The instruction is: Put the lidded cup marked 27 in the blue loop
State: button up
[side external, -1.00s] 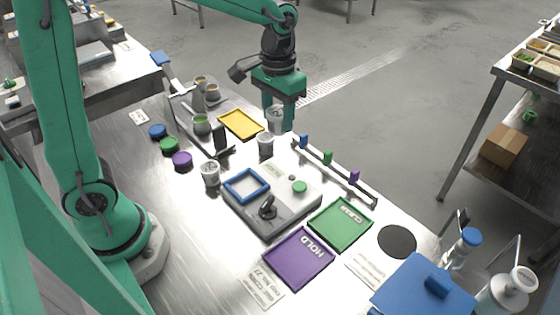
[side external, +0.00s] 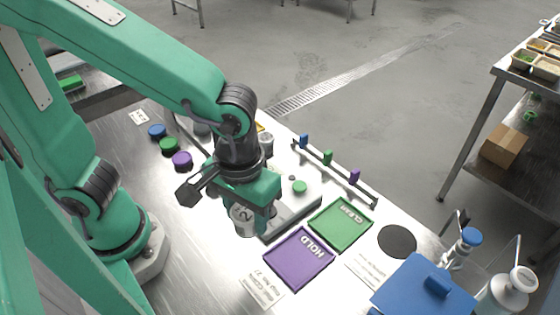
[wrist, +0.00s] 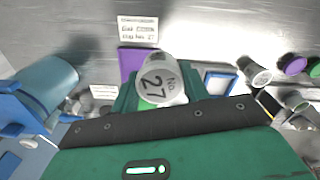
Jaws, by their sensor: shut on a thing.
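The lidded cup marked 27 (side external: 243,219) is a pale cup held in my gripper (side external: 255,205). The blue loop is hidden behind my arm and gripper in the side view. The wrist view shows the square blue loop (wrist: 234,79) to the right of the cup, partly hidden.
The purple HOLD tray (side external: 280,270) and green CLEAR tray (side external: 342,240) lie to the right of the cup. Another cup (wrist: 257,73) stands right of the loop in the wrist view. Blue, green and purple lids (side external: 182,160) lie left. A rail with coloured tabs (side external: 340,172) runs behind.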

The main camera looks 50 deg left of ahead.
jog(key=s+f+n, duration=0.1)
jog(key=s+f, duration=0.1)
jog(key=s, duration=0.6)
jog(key=shift+s+f, duration=0.15)
jog(key=shift+s, duration=0.2)
jog(key=shift+w+f, duration=0.1)
jog(key=shift+w, duration=0.05)
send_over(246, 244)
notch_tip(246, 244, down, 7)
jog(key=shift+r, duration=0.1)
jog(key=shift+f, duration=2)
jog(key=shift+f, duration=0.15)
